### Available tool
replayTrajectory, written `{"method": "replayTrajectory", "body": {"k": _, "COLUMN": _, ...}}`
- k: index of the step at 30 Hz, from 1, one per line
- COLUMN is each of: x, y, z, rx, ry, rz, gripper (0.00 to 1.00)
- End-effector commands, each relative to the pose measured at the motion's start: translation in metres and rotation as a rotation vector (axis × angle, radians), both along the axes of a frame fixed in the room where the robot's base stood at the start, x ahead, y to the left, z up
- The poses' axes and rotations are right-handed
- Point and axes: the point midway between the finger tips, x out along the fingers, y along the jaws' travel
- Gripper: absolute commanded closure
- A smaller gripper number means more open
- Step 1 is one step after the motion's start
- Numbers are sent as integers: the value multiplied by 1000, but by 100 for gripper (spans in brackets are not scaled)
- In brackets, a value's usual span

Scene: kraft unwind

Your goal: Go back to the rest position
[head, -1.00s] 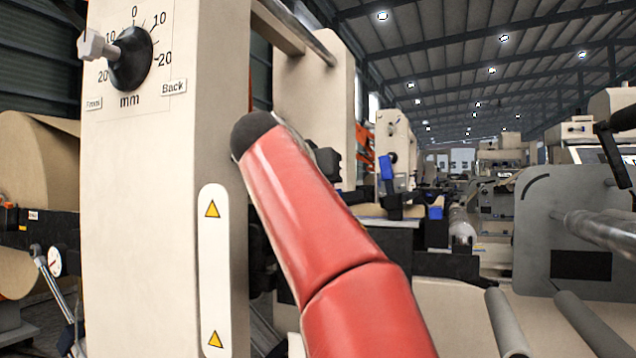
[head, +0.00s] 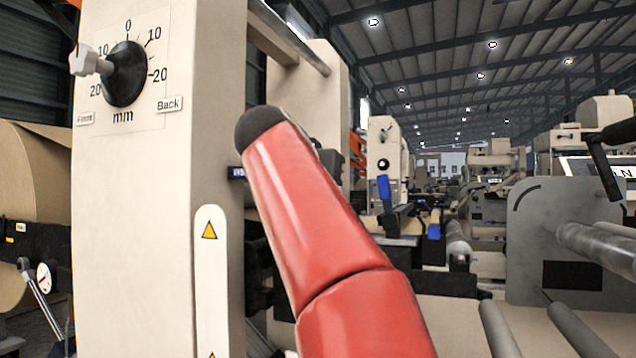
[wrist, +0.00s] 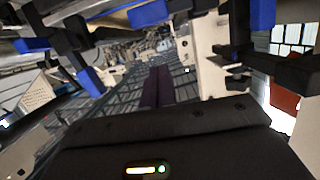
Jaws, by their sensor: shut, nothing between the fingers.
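My red arm (head: 335,240) rises through the middle of the head view and ends in a dark rounded cap. My gripper does not show in the head view. In the wrist view, the dark housing of my gripper fills the bottom, with a small lit strip and a green light. Its two slim dark fingers (wrist: 156,72) stand close together, shut and empty. They point into open space with machine parts around and beyond them. No rest position is marked in either view.
A beige machine column (head: 150,210) with a black dial knob (head: 123,73) stands close on the left of my arm. A grey plate (head: 575,235) and metal rollers (head: 497,330) are at the right. A brown paper roll (head: 35,180) is at the far left.

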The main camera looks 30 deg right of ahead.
Motion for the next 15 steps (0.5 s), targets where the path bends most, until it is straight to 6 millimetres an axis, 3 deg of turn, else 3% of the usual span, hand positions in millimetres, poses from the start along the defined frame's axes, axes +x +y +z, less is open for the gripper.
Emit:
{"method": "replayTrajectory", "body": {"k": 1, "x": -9, "y": 15, "z": 2, "rx": -3, "ry": -4, "rz": 9, "gripper": 100}}
{"method": "replayTrajectory", "body": {"k": 6, "x": -31, "y": 44, "z": 10, "rx": -2, "ry": -1, "rz": 8, "gripper": 100}}
{"method": "replayTrajectory", "body": {"k": 15, "x": -53, "y": 70, "z": 18, "rx": -1, "ry": -1, "rz": 4, "gripper": 100}}
